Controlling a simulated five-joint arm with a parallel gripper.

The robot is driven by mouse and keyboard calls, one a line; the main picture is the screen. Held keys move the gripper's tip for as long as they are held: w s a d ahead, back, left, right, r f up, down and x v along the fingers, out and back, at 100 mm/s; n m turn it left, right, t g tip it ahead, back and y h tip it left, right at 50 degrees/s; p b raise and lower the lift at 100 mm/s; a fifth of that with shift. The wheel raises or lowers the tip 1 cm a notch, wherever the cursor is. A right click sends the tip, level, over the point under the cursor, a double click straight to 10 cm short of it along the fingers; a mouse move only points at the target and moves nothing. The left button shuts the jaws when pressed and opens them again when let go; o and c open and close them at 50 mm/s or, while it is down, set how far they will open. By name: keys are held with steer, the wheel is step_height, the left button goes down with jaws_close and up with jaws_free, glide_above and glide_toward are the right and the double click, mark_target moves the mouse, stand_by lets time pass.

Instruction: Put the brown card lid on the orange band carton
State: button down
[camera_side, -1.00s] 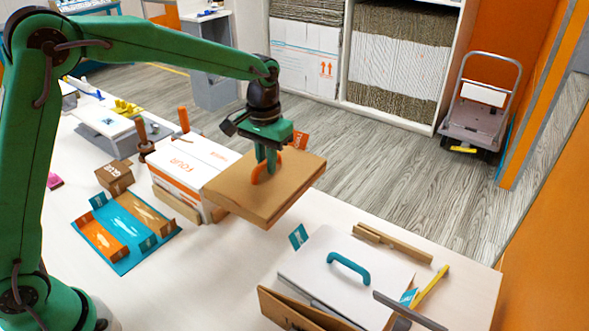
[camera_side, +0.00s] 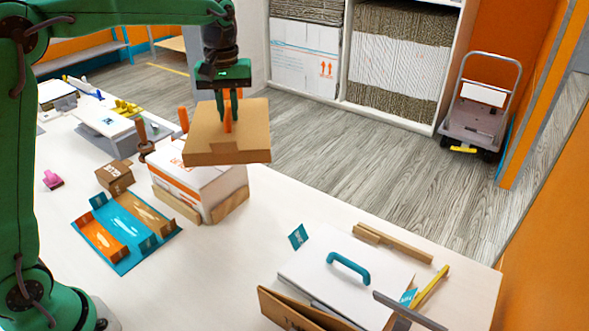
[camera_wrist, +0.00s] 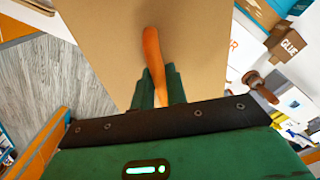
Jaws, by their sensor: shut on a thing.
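The brown card lid (camera_side: 226,141) hangs from my gripper (camera_side: 229,122), which is shut on the lid's orange handle. In the wrist view the orange handle (camera_wrist: 154,65) stands between the fingers, and the lid (camera_wrist: 105,30) fills the upper middle. The orange band carton (camera_side: 188,190) is a white box with an orange stripe, standing on the table. The lid is above the carton, and from the side it covers much of the carton's top. The side view suggests a gap between them, but its height is hard to judge.
Wooden corner blocks (camera_side: 176,206) stand against the carton's base. A small brown GLUE box (camera_side: 115,177) and a blue and orange tray (camera_side: 126,232) lie to the left. A white lid with a teal handle (camera_side: 348,268) is at the front right. The table centre is clear.

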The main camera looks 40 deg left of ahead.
steer(key=s+a+n, duration=0.3)
steer(key=a+n, duration=0.7)
steer(key=a, duration=0.2)
steer(key=shift+a+f, duration=0.1)
steer(key=shift+f, duration=2.4)
steer(key=shift+f, duration=0.25)
steer(key=shift+f, duration=1.45)
steer(key=shift+f, duration=1.9)
steer(key=c, duration=1.3)
jaws_free()
steer(key=shift+r, duration=0.1)
